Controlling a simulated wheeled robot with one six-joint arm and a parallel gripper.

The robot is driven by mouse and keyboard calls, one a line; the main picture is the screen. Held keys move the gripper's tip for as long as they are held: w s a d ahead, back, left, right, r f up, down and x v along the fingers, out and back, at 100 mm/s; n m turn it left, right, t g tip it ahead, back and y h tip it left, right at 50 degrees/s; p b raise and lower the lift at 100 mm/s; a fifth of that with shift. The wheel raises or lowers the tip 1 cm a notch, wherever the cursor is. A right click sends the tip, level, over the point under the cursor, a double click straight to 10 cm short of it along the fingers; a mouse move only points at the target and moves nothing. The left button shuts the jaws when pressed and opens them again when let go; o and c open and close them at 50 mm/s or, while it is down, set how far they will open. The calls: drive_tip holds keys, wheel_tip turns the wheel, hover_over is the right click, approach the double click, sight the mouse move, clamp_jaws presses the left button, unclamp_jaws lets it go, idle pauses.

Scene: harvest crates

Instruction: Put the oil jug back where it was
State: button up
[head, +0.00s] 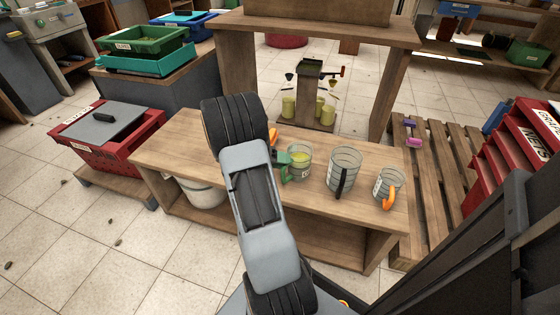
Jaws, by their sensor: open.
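Three clear measuring jugs stand upright on the wooden bench (185,143) in the head view. The left one, a jug with yellowish liquid (301,163), has a green handle and a pale label, partly unreadable; its yellow content looks like oil. Beside it stands a taller jug with a black handle (346,160), which looks empty. At the right is a smaller jug with an orange handle (388,182). My arm crosses the bench just left of the green-handled jug and hides what lies behind it.
An upper wooden shelf (320,28) spans above the bench's back. A stand with yellow-green cups (312,95) is behind. A white bucket (200,190) sits under the bench. A red crate (90,148) is at left; a pallet (428,165) and red bins (510,140) are at right.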

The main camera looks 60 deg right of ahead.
drive_tip(key=p+v, duration=0.4)
drive_tip(key=v, duration=0.8)
idle(0.5)
